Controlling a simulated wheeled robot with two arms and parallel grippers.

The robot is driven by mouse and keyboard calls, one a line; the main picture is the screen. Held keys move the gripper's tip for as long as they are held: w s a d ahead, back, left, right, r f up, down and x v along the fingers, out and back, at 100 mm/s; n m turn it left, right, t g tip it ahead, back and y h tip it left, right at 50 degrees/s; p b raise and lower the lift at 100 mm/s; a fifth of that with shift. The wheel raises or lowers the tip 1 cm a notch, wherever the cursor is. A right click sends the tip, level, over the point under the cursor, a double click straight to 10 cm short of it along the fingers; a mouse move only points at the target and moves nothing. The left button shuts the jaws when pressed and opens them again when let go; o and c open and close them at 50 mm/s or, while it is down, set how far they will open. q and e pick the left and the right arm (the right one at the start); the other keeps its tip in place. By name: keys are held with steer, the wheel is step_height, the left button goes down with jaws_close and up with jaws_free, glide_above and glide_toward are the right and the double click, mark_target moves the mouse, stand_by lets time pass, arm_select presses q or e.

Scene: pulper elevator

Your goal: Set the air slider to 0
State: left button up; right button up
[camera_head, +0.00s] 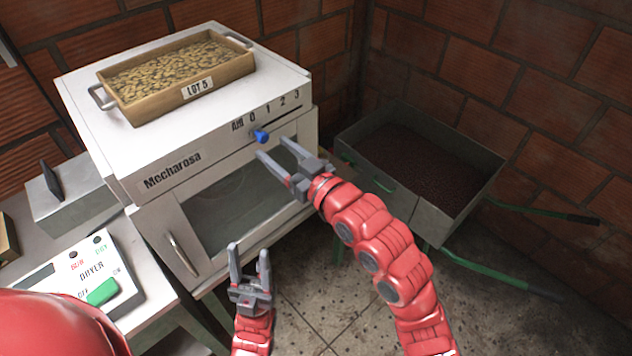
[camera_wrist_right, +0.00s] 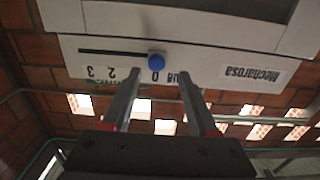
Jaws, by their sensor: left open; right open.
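The air slider's blue knob (camera_head: 261,136) sits on the front of the white Mecharosa machine (camera_head: 140,165), below the AIR 0 1 2 3 scale. In the upside-down right wrist view, the knob (camera_wrist_right: 157,61) is at one end of the dark slot, in line with the 0 mark as far as I can tell; the 1 is hidden. My right gripper (camera_head: 270,148) is open, its fingertips close to the knob. In the wrist view the knob shows between the fingers; contact cannot be told. My left gripper (camera_head: 249,250) is open and empty, low before the machine's door.
A wooden LOT 5 tray (camera_head: 128,114) of beans stands on the machine. A metal cart (camera_head: 435,222) with dark contents and green handles is on the right. A dryer control box (camera_head: 125,290) with a green switch lies lower left. Open floor lies in front.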

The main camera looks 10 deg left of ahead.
steer(key=p+v, duration=0.7)
steer(key=v, duration=0.7)
